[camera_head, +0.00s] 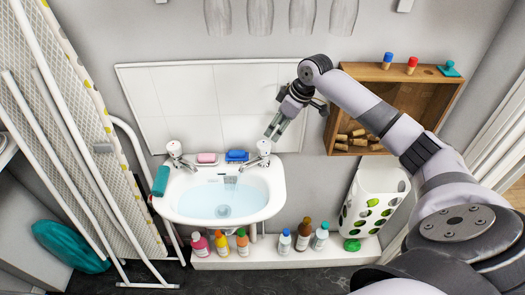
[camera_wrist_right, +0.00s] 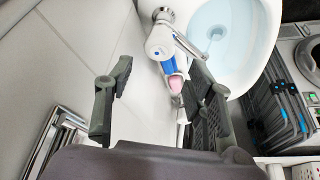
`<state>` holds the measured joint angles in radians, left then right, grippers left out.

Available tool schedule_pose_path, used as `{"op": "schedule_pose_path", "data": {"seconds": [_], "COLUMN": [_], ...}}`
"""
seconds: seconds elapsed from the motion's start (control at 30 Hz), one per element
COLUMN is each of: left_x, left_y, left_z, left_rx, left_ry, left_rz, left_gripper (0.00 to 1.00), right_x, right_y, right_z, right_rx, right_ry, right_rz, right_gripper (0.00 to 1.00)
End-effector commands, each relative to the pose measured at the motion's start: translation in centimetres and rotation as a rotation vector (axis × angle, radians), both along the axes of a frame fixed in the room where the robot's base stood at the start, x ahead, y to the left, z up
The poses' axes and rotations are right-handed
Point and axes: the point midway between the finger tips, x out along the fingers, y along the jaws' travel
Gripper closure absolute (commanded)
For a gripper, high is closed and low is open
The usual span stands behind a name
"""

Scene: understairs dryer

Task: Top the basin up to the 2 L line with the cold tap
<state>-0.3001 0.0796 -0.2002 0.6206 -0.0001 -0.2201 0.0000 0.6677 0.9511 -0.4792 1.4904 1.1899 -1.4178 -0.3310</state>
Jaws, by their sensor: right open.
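The white basin (camera_head: 276,187) is on the wall and holds pale blue water (camera_head: 215,203). Small marks show on its back inner wall, too small to read. A white tap (camera_head: 263,149) stands at its back right corner. In the right wrist view this cold tap (camera_wrist_right: 160,40) bears a blue dot. A second white tap (camera_head: 176,153) stands at the back left. My right gripper (camera_head: 274,128) is open and empty, just above the right tap. Its fingers (camera_wrist_right: 160,78) are spread, with the tap beyond them. I cannot tell whether water runs. My left gripper is out of view.
A pink soap (camera_head: 207,158) and a blue sponge (camera_head: 237,156) lie between the taps. A teal cloth (camera_head: 161,180) hangs at the basin's left edge. Several bottles (camera_head: 285,242) stand below. A wooden box (camera_head: 405,90) is on the wall at right. An ironing board (camera_head: 85,130) leans left.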

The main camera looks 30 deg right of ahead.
Motion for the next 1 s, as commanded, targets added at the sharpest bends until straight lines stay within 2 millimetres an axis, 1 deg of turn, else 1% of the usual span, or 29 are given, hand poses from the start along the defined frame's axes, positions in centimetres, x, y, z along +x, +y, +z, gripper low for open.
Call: {"op": "schedule_pose_path", "data": {"seconds": [0.03, 0.3, 0.4, 0.5, 0.7, 0.93, 0.97, 1.0], "left_x": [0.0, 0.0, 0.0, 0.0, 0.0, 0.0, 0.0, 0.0], "left_y": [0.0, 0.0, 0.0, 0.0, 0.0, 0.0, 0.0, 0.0], "left_z": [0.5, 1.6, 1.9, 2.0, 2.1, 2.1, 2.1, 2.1], "left_rx": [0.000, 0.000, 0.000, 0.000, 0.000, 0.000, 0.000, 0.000], "left_ry": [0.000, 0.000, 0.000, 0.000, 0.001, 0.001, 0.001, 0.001], "left_rz": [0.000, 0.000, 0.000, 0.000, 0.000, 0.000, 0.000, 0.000], "left_gripper": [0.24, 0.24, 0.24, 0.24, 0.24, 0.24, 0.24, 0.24], "right_x": [0.2, 2.0, 2.6, 3.0, 3.4, 3.4, 3.4, 3.4], "right_y": [0.3, 1.4, 1.7, 1.9, 2.1, 2.1, 2.1, 2.1], "right_z": [-0.7, -5.8, -7.3, -8.5, -9.6, -9.7, -9.6, -9.6], "right_rx": [0.003, 0.002, 0.002, 0.001, 0.000, 0.000, 0.000, 0.000], "right_ry": [0.004, 0.005, 0.004, 0.002, 0.000, 0.000, 0.000, 0.000], "right_rz": [0.000, 0.001, -0.001, 0.000, 0.001, 0.001, 0.001, 0.001], "right_gripper": [0.51, 0.51, 0.51, 0.51, 0.51, 0.51, 0.51, 0.54]}}
